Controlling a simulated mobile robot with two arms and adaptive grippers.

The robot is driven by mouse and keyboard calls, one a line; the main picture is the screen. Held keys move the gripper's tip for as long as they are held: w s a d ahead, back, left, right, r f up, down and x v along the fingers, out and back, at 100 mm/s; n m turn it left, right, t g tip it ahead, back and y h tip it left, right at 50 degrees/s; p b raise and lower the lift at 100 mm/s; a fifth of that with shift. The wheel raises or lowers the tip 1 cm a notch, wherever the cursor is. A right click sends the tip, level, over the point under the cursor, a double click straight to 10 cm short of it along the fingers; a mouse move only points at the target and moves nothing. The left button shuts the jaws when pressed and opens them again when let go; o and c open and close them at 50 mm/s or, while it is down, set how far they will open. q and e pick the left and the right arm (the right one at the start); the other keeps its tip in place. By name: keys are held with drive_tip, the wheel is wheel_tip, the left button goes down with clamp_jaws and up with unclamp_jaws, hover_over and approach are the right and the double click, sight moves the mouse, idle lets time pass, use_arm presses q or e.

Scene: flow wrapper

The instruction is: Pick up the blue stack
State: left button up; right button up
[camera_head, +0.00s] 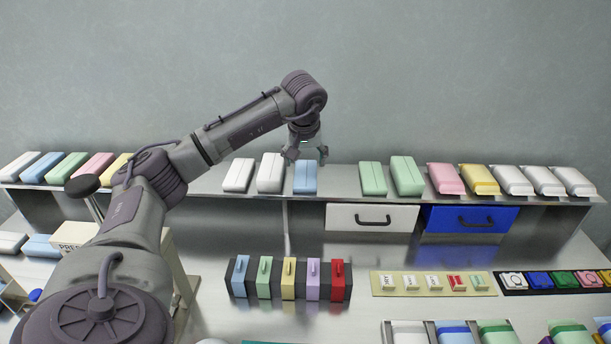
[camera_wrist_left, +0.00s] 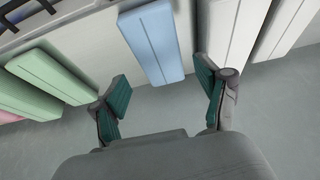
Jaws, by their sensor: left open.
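The blue stack (camera_head: 305,177) lies on the raised shelf in the head view, between a white stack on its left and a green one on its right. My left gripper (camera_head: 306,154) is just above and behind it, fingers spread and pointing down. In the left wrist view the blue stack (camera_wrist_left: 153,42) is ahead of the open left gripper (camera_wrist_left: 163,92). The stack's near end reaches between the spread fingers, with no visible contact. My right gripper is in neither view.
White stacks (camera_head: 270,172) stand close on the left and green stacks (camera_head: 373,179) on the right along the shelf (camera_head: 330,194). Below are a white drawer (camera_head: 345,218), a blue drawer (camera_head: 440,218) and a rack of coloured handled blocks (camera_head: 288,279). The wall (camera_head: 420,70) is behind.

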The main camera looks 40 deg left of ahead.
sight(305, 172)
use_arm(q)
drive_tip(key=shift+p+x, duration=0.6)
drive_tip(key=shift+x, duration=2.1)
drive_tip(key=c, duration=0.6)
